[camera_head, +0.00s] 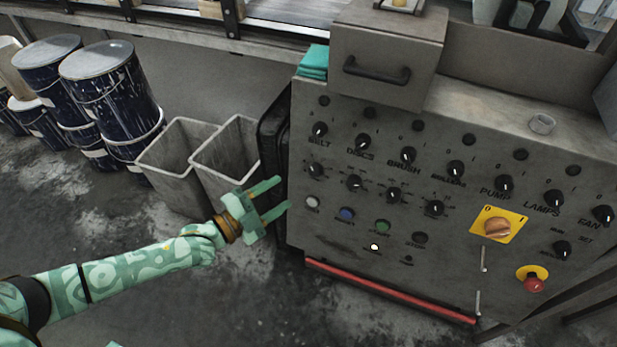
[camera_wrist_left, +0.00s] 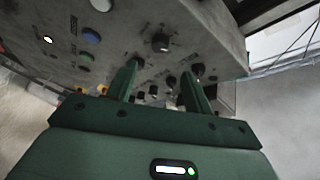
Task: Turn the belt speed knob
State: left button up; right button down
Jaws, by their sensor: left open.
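The grey control panel (camera_head: 335,240) has a top row of black knobs and a second row with dial marks. The dial knob (camera_head: 316,170) under the BELT knob (camera_head: 320,130) appears to be the belt speed knob; its own small label is unreadable. My left gripper (camera_head: 284,193) is open and empty, just left of the panel edge, below and left of that dial knob and apart from it. In the left wrist view, the open fingers (camera_wrist_left: 160,68) point at the panel, and what looks like the same knob (camera_wrist_left: 160,43) shows just beyond them. My right gripper is out of view.
A white button (camera_head: 312,201) and a blue button (camera_head: 347,213) sit below the dial row. A yellow-plated rotary switch (camera_head: 497,226) and red emergency button (camera_head: 533,285) are at right. Grey bins (camera_head: 175,160) and dark drums (camera_head: 115,90) stand left.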

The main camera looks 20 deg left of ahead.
aim_at(313, 172)
pick_arm(q)
jog(key=b+x, duration=0.2)
jog(key=x, duration=0.6)
jog(key=shift+w+d+f+b, duration=0.1)
jog(key=shift+w+f+b, duration=0.1)
jog(key=shift+b, duration=0.1)
jog(key=shift+w+d+r, duration=0.15)
jog(key=shift+w+d, duration=0.05)
jog(key=shift+w, duration=0.1)
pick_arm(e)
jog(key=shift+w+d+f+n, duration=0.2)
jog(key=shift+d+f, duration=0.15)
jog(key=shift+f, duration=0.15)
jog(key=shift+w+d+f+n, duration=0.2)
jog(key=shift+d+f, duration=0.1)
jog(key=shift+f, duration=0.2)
pick_arm(q)
jog(key=c, duration=1)
